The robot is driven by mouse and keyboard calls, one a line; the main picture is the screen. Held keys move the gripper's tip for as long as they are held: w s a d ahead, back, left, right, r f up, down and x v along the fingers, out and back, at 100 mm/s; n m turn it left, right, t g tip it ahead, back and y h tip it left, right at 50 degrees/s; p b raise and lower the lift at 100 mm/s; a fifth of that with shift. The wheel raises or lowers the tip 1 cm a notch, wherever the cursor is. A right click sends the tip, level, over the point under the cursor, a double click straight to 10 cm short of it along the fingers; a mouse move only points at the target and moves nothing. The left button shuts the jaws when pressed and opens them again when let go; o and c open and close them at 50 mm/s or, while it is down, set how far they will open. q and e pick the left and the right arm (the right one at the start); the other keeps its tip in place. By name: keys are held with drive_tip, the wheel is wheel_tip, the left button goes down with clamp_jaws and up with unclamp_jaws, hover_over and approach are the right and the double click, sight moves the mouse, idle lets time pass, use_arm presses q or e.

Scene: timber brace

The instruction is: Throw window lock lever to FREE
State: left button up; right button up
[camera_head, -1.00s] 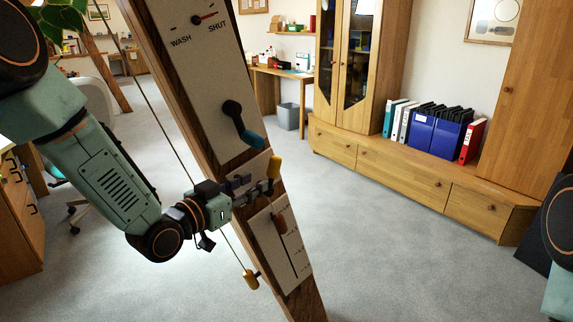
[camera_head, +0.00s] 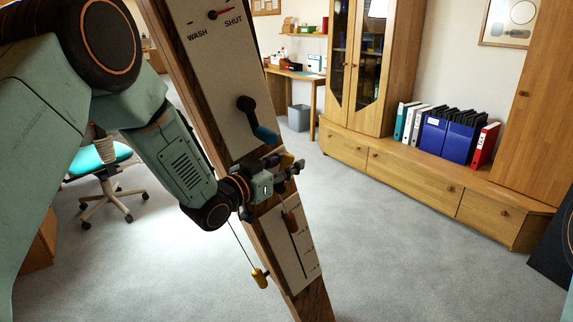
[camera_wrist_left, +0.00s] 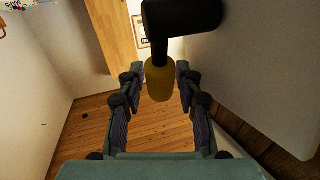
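A lever with a yellow grip (camera_head: 287,159) sits on the sloping timber brace (camera_head: 180,75); I take it for the lock lever. My left gripper (camera_head: 292,171) is at it and hides most of its plate, so no FREE mark is readable. In the left wrist view the yellow grip (camera_wrist_left: 160,80) hangs from a black arm (camera_wrist_left: 180,18) between my left fingers (camera_wrist_left: 160,76). The fingers are open, with a small gap on each side of the grip. My right gripper is out of view.
Above is a black crank with a blue grip (camera_head: 266,135) and a WASH/SHUT dial (camera_head: 213,14). Below is a slotted plate with a red-brown slider (camera_head: 291,222). A yellow cord pull (camera_head: 260,278) hangs beside the brace. Open carpet (camera_head: 400,260) lies to the right.

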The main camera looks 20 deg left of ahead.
use_arm(q)
drive_tip(key=shift+w, duration=0.1)
clamp_jaws()
idle(0.5)
